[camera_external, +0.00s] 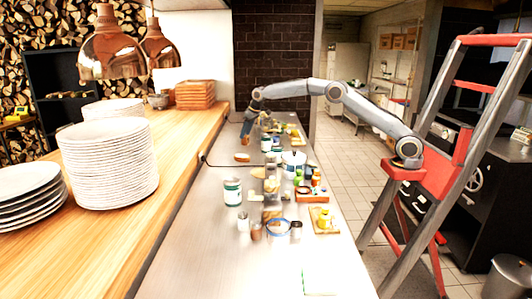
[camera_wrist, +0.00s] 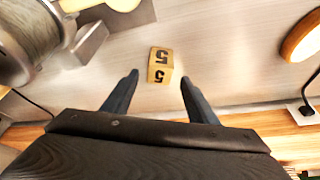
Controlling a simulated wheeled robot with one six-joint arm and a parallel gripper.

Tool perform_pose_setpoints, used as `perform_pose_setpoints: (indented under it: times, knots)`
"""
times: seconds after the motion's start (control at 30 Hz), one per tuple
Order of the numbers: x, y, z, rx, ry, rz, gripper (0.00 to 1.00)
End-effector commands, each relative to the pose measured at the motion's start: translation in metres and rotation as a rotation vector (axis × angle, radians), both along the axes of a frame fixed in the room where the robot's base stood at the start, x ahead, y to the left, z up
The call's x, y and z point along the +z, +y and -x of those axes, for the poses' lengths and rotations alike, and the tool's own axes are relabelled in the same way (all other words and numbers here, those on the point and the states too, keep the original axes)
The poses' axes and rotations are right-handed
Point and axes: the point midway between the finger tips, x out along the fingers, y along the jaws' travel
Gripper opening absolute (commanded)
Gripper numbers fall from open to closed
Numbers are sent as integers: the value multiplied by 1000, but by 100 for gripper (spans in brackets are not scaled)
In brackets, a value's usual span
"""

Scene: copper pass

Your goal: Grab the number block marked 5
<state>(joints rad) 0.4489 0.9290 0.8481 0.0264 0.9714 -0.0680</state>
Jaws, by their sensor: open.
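The number block marked 5 (camera_wrist: 160,66) is a small wooden cube with a black 5 on two visible faces. It sits on the steel counter (camera_wrist: 215,60) in the wrist view. My gripper (camera_wrist: 158,76) is open, with its two dark fingers on either side of the view and the block ahead between their tips. I cannot tell how far the fingertips are from it. In the external view my gripper (camera_external: 249,122) is low over the far part of the counter. The block cannot be made out there.
In the wrist view, a metal pot-like object (camera_wrist: 25,40) and a grey box-shaped thing (camera_wrist: 85,45) are at the left. A round wooden-rimmed object (camera_wrist: 300,35) is at the right. In the external view, several jars and containers crowd the counter, including a green-labelled can (camera_external: 232,191).

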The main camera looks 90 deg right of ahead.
Motion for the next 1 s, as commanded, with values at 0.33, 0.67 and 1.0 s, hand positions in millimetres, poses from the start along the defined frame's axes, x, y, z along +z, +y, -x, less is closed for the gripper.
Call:
perform_pose_setpoints:
  times: [0.33,0.67,1.0]
  knots:
    - [-37,-6,-9,0,2,-1,53]
    - [-37,-6,-10,0,1,0,36]
    - [-37,-6,-10,0,1,0,9]
